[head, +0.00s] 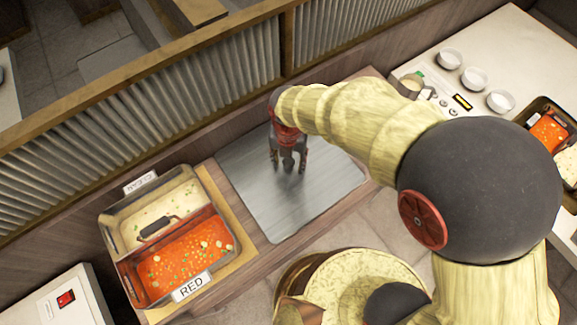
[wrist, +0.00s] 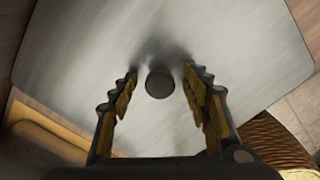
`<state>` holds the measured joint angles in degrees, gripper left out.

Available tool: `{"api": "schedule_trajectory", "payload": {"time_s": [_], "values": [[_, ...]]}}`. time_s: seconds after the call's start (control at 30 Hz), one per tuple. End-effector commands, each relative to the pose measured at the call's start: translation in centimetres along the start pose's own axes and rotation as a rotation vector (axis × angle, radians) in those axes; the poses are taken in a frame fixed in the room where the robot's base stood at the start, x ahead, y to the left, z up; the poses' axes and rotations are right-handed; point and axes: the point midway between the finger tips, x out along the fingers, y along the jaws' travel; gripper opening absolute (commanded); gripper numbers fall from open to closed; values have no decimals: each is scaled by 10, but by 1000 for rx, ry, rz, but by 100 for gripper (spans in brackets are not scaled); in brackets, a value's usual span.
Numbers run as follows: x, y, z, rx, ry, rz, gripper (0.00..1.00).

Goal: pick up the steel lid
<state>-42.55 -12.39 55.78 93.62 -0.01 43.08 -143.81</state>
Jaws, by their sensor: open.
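The steel lid (head: 285,215) is a flat grey rectangular plate lying on the wooden counter in the head view. It fills much of the wrist view (wrist: 80,35), where its round dark knob (wrist: 160,84) shows. My gripper (head: 288,166) is over the lid, pointing down. In the wrist view my gripper (wrist: 161,74) is open, with one finger on each side of the knob and a visible gap on both sides. In the head view the knob is hard to make out behind the fingers.
A two-part pan (head: 109,240) with pale and red soup stands left of the lid, with a black handle (head: 160,227) across its middle. A slatted partition (head: 230,65) runs behind the counter. A second counter (head: 510,50) at right holds several white bowls. A round woven-looking stool is in front.

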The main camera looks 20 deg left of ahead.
Motion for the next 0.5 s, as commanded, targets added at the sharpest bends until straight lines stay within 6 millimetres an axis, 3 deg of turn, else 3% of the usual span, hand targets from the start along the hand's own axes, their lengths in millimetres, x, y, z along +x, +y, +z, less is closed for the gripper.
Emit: {"api": "schedule_trajectory", "payload": {"time_s": [0.23, 0.5], "values": [[2, 0, 1, 0, -2, 1, 48], [2, 0, 0, 0, -2, 1, 32]]}}
